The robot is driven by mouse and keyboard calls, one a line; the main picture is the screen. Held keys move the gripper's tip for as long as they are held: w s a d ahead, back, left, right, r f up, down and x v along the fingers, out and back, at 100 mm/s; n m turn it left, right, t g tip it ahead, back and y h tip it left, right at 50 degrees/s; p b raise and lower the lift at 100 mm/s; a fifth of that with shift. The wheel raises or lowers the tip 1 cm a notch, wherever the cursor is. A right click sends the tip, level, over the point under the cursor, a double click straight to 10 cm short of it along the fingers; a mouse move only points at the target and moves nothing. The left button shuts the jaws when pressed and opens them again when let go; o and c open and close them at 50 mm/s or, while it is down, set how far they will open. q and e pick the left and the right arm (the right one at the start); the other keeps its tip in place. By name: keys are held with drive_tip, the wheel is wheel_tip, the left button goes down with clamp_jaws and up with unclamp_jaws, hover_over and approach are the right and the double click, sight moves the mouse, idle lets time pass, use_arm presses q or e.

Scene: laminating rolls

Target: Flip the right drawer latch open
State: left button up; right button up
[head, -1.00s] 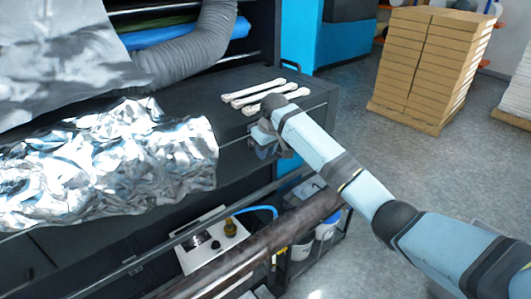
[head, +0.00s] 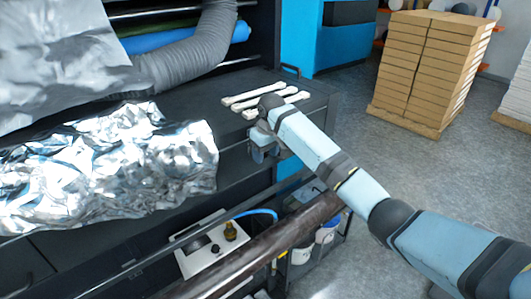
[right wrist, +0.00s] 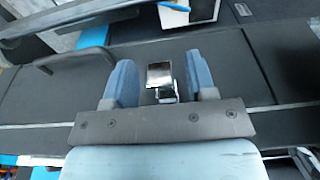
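A shiny metal latch (right wrist: 159,74) on a dark panel shows in the right wrist view, with a small bracket at its lower end. My right gripper (right wrist: 160,80) is open, with one blue finger on each side of the latch and visible gaps to both. I cannot tell from this view how deep the fingers reach around it. In the head view my right gripper (head: 262,147) is at the front edge of the dark bench (head: 232,158), and the latch is hidden there. My left gripper is not in view.
White wrench-like tools (head: 265,97) lie on the bench above the gripper. Crumpled silver foil (head: 110,165) covers the bench to the left. A dark roll (head: 262,248) runs below the gripper. A black handle (right wrist: 75,62) sticks out left of the latch in the wrist view.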

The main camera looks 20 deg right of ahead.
drive_tip(key=shift+r, duration=0.15)
use_arm(q)
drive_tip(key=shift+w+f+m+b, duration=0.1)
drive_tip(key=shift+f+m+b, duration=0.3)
drive_tip(key=shift+b, duration=0.65)
use_arm(e)
wheel_tip(320, 180, up, 13)
drive_tip(key=s, duration=0.2)
drive_tip(key=shift+d+r, duration=0.15)
drive_tip(key=shift+d, duration=0.25)
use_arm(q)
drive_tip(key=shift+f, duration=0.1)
